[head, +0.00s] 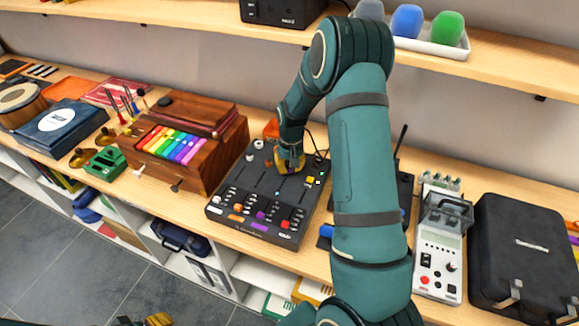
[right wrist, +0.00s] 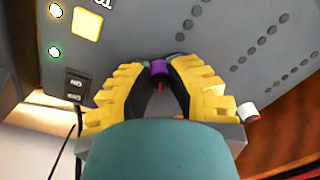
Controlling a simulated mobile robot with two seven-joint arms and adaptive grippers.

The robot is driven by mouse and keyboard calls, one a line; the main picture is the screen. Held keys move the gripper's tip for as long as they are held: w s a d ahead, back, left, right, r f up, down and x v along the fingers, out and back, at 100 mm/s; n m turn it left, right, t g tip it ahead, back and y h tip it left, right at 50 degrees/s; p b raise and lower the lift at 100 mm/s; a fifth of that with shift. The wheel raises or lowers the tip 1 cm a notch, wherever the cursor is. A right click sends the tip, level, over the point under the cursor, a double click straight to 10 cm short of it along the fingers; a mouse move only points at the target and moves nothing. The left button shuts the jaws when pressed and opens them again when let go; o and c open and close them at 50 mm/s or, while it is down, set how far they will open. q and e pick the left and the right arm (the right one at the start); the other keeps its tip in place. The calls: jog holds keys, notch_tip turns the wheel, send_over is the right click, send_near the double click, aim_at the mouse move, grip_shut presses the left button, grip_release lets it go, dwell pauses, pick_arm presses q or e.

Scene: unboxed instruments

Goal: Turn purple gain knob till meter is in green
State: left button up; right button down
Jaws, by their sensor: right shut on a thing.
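A dark grey mixer panel (head: 250,215) lies on the wooden counter, with several coloured knobs and sliders. My right gripper (head: 290,163) reaches down to the upper part of the panel. In the right wrist view its yellow-padded fingers (right wrist: 160,78) are shut on the purple knob (right wrist: 159,67), whose top shows between the fingertips. In the head view the gripper hides this knob. No meter with a readable green zone can be made out; small lit lamps (right wrist: 55,52) show on the panel. My left gripper (head: 146,320) shows only in part at the bottom edge, its fingers unclear.
A wooden box with rainbow keys (head: 172,144) stands left of the panel. A white-and-grey device (head: 438,250) and a black case (head: 522,250) stand to the right. A shelf (head: 500,72) runs above. My right arm covers the counter just right of the panel.

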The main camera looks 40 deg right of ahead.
dwell(0.3)
jog(key=c, duration=0.8)
grip_release()
jog(key=shift+c, duration=0.2)
notch_tip(320, 180, up, 12)
jog(key=shift+d, duration=0.2)
jog(key=shift+s, duration=0.1)
